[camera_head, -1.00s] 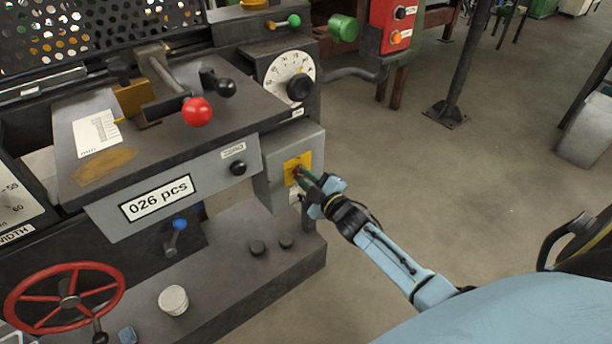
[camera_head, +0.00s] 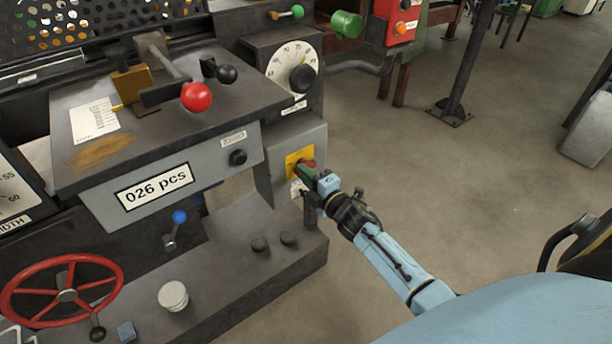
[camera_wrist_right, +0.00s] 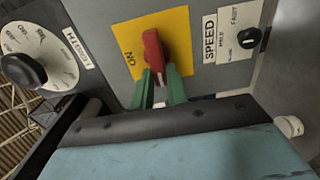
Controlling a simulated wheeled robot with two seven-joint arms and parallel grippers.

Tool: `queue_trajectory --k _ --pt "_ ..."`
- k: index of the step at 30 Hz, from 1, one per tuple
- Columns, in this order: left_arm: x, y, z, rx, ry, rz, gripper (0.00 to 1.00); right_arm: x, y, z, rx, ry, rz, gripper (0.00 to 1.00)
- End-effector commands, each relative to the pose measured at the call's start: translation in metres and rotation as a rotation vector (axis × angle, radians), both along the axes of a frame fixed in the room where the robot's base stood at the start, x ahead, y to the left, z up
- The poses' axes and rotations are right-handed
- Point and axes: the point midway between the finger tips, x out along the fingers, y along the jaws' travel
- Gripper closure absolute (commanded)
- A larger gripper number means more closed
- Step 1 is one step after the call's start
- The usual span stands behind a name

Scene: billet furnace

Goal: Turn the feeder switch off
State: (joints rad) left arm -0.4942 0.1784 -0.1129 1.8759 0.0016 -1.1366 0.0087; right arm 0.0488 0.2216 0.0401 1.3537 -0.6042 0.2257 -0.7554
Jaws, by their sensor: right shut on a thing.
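The feeder switch is a red handle (camera_wrist_right: 152,48) on a yellow plate (camera_wrist_right: 177,25), on the grey box's front. It also shows in the head view as a small red handle (camera_head: 309,163) on the yellow plate (camera_head: 293,158). An "ON" label is left of the handle in the wrist view; I see no "OFF" label. My right gripper (camera_head: 311,174) is at the switch. In the wrist view its green fingers (camera_wrist_right: 160,80) are shut on the handle's near end, one on each side. My left gripper is not in view.
A length dial with a black knob (camera_head: 302,77) is above the switch box. A small speed knob (camera_wrist_right: 249,38) is beside the yellow plate. A red-knobbed lever (camera_head: 196,97), a blue-knobbed lever (camera_head: 179,217) and a red handwheel (camera_head: 64,296) are further left. Open floor lies to the right.

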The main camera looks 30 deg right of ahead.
Motion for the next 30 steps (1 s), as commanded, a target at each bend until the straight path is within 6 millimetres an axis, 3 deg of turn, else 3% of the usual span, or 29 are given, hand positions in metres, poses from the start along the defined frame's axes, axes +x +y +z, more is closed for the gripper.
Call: queue_trajectory --k 15,16,20,30 --pt "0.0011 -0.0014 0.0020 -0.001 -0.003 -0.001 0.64 -0.0004 0.0000 -0.0011 -0.021 0.000 0.000 1.00" --pt "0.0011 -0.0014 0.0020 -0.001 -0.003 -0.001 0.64 -0.0004 0.0000 -0.0011 -0.021 0.000 0.000 0.82" --pt "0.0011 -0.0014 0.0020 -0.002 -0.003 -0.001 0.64 -0.0003 0.0000 -0.0009 -0.020 0.000 0.000 0.65" --pt "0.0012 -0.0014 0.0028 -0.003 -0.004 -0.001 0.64 -0.0022 -0.0002 -0.0004 -0.018 0.000 0.000 0.63"
